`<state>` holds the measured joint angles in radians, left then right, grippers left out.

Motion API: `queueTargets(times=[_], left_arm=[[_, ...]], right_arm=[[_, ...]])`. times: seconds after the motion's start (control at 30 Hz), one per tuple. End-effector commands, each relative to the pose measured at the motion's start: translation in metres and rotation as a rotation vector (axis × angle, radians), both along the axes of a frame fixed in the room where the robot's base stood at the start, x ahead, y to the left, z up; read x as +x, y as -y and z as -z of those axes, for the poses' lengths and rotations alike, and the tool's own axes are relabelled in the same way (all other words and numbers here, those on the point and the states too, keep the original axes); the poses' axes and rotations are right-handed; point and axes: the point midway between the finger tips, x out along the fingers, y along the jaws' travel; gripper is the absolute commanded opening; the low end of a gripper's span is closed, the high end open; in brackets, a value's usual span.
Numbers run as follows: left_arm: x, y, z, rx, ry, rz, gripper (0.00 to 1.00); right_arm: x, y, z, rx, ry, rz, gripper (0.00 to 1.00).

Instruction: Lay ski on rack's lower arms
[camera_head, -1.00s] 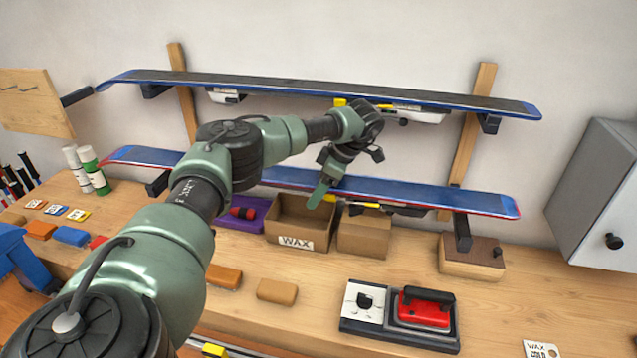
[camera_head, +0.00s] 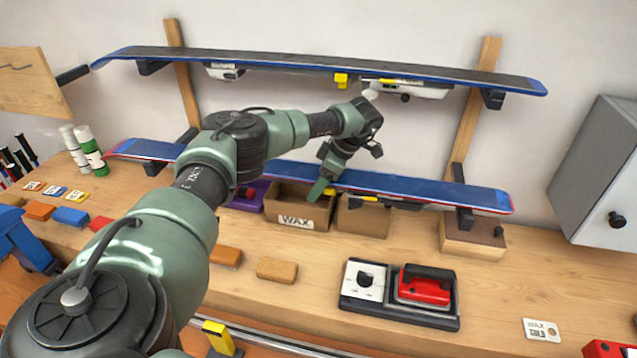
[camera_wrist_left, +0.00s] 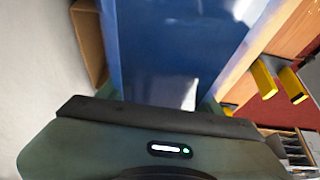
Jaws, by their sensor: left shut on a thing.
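The lower ski (camera_head: 415,186), blue with a red edge, lies level across the rack's left lower arm (camera_head: 157,168) and right lower arm (camera_head: 464,217) in the head view. It looks to be on or just above them; contact is hard to tell. My left gripper (camera_head: 325,184) is shut on the ski's front edge near its middle. In the left wrist view the ski's blue face (camera_wrist_left: 165,55) runs away from the gripper. The fingertips are partly hidden. My right gripper is not in view.
A second ski (camera_head: 300,66) rests on the upper arms. Below are an open wax box (camera_head: 296,222), a smaller carton (camera_head: 362,222) and a wooden block (camera_head: 472,240). A red iron (camera_head: 425,285) sits on its stand in front. A grey cabinet (camera_head: 600,180) stands right.

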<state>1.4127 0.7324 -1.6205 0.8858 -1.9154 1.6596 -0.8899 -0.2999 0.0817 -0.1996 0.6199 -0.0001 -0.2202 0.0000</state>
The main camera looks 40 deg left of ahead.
Motion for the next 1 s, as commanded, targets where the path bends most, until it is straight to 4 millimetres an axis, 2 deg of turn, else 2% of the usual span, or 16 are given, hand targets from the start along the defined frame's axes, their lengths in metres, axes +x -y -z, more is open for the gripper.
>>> queueTargets(times=[0.8,0.83,0.9,1.0], left_arm=[[0.0011,0.0011,0.0025,-0.004,0.004,-0.001,0.0],[0.0011,0.0011,0.0026,-0.004,0.004,-0.001,0.73],[0.0009,0.0011,0.0027,-0.004,0.004,0.0,0.9],[0.0007,0.0009,0.0031,-0.003,0.003,0.0,0.9]], right_arm=[[-0.0007,-0.0026,0.0004,0.003,-0.001,0.001,0.0],[-0.0007,-0.0026,0.0005,0.003,-0.001,0.001,0.0],[-0.0006,-0.0026,0.0005,0.003,-0.001,0.001,0.0],[-0.0007,-0.0027,0.0005,0.003,-0.001,0.001,0.0]])
